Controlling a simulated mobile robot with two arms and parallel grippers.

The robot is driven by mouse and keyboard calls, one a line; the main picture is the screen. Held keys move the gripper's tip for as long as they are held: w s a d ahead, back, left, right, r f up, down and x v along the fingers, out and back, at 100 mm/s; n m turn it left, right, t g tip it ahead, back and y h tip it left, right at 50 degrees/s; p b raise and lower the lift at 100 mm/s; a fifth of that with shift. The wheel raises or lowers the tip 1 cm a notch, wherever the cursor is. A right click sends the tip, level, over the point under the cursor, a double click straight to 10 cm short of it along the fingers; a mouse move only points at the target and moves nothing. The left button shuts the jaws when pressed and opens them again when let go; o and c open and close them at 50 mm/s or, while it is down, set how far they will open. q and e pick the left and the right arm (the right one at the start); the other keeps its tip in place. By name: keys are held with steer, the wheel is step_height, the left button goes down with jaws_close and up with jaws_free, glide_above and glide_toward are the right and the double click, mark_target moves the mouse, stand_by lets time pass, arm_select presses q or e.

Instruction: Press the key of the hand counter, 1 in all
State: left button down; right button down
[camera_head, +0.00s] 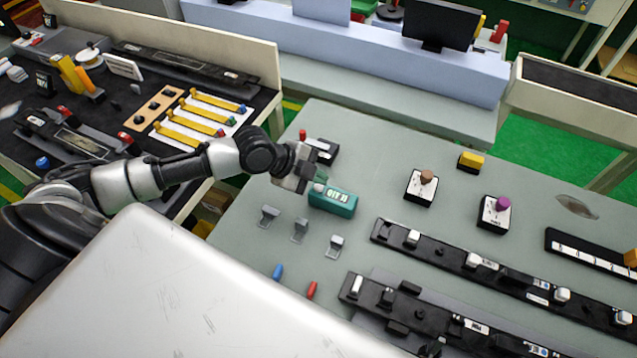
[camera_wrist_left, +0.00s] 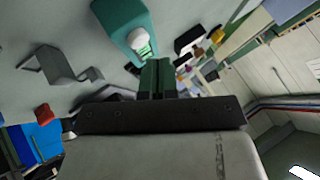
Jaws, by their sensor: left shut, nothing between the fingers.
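The hand counter (camera_head: 338,203) is a teal box on the grey table, with white lettering on its front that seems to start with "QTY". Its pale round key (camera_head: 319,187) is at its left end, beside my gripper. In the left wrist view the teal counter (camera_wrist_left: 118,15) and its white key (camera_wrist_left: 141,43) show at the top. My left gripper (camera_head: 311,182) is shut and empty, right at the counter's key end. In the left wrist view its closed fingers (camera_wrist_left: 157,66) lie just short of the key; I cannot tell if they touch it. My right gripper is not in view.
Several grey clips (camera_head: 300,229) stand in front of the counter. A black block with a red knob (camera_head: 320,148) is behind it. Two knob boxes (camera_head: 421,187) and long black rails (camera_head: 480,262) lie to the right. The table between is clear.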

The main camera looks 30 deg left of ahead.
mark_target(317, 189)
arm_select(q)
steer(key=shift+r, duration=0.1)
step_height(317, 189, up, 5)
steer(key=p, duration=0.4)
stand_by(0.4)
steer(key=shift+f, duration=0.2)
stand_by(0.3)
